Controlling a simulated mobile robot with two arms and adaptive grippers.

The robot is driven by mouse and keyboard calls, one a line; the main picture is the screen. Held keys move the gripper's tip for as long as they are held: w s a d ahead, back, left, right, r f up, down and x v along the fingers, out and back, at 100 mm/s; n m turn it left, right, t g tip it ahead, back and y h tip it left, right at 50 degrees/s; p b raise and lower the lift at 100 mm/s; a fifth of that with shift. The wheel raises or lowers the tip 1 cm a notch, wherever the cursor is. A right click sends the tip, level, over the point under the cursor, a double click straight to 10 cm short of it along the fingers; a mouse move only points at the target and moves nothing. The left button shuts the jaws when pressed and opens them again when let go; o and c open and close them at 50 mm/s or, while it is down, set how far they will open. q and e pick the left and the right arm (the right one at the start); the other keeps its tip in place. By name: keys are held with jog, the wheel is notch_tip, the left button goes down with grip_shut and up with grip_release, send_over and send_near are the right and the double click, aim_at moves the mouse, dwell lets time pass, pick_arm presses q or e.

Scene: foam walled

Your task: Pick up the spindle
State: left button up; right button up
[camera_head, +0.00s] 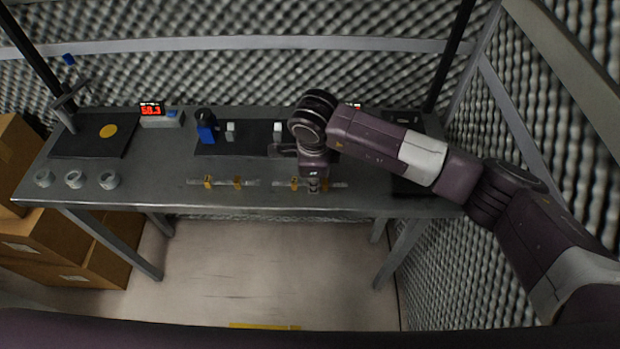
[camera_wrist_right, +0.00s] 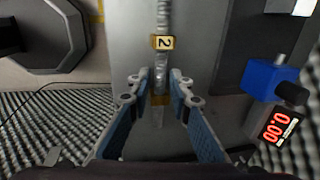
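Two slim metal spindles lie near the front edge of the grey table (camera_head: 160,185). The left spindle (camera_head: 222,183) carries two yellow tags. The right spindle (camera_head: 335,185) lies under my right gripper (camera_head: 313,187), which points down at its middle. In the right wrist view, a spindle (camera_wrist_right: 162,60) with a yellow tag marked 2 runs between the fingers of my right gripper (camera_wrist_right: 162,82). The fingers are open, one on each side of it, with a narrow gap showing. The spindle's part nearest the wrist reaches past the fingertips. My left gripper is not in view.
Several grey rings (camera_head: 73,180) sit at the table's left front. A dark mat with a yellow disc (camera_head: 108,131) and a red display (camera_head: 151,108) are behind them. A blue block (camera_head: 207,131) stands on the middle mat. Cardboard boxes (camera_head: 65,245) stand left. Foam walls enclose the place.

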grip_shut()
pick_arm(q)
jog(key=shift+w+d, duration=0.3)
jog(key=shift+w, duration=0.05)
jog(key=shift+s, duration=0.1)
pick_arm(e)
jog(key=shift+w, duration=0.1)
jog(key=shift+r, duration=0.15)
